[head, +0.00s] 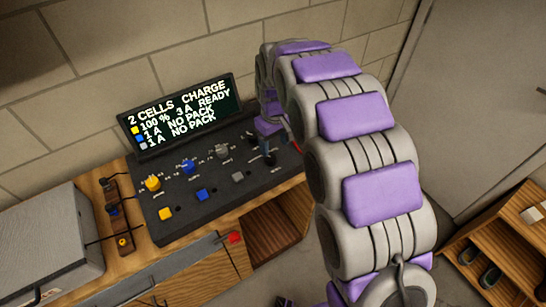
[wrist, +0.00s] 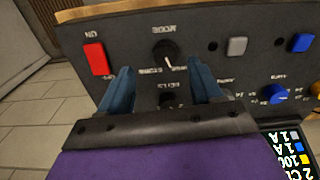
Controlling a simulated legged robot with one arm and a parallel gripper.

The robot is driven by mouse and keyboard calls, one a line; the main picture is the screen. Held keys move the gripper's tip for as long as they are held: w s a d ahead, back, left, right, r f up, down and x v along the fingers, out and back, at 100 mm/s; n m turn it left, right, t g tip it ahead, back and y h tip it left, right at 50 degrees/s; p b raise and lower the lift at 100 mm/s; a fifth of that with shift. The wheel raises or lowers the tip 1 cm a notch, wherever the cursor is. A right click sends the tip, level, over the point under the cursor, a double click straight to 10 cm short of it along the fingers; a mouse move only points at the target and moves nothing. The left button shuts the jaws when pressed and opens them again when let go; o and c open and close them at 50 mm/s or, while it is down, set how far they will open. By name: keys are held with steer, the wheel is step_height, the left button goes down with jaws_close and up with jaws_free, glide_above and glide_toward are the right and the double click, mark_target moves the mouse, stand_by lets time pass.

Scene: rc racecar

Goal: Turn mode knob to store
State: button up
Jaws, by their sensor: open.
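The black mode knob (wrist: 166,52) is under the printed word MODE, with a white pointer line aimed down and slightly right in the wrist view. The small labels around it are too blurred to read surely. My gripper (wrist: 160,68) is open, its two blue fingers on either side of the knob, apart from it as far as I can see. A second dark knob (wrist: 170,98), labelled CELLS, is partly hidden by the gripper. In the head view my gripper (head: 264,153) is over the right part of the black panel (head: 190,222), largely hidden by my arm.
A red switch (wrist: 96,58) is beside the left finger. Grey (wrist: 237,46) and blue (wrist: 302,42) buttons and a blue knob (wrist: 274,94) are to the right. A display (head: 185,112) reads "2 CELLS CHARGE". A grey box (head: 45,245) stands left of the panel.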

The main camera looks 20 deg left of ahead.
mark_target(271, 157)
steer(key=f, duration=0.2)
steer(key=a+f, duration=0.1)
steer(key=f, duration=0.1)
steer(key=f+b, duration=0.1)
steer(key=f, duration=0.1)
steer(key=shift+a+f, duration=0.35)
steer(key=shift+a, duration=0.05)
steer(key=shift+d+r, duration=0.15)
steer(key=shift+d, duration=0.6)
steer(key=shift+c, duration=0.6)
steer(key=shift+a, duration=0.6)
steer(key=c, duration=0.6)
steer(key=shift+d, duration=0.15)
steer(key=c, duration=0.3)
steer(key=shift+c, duration=0.2)
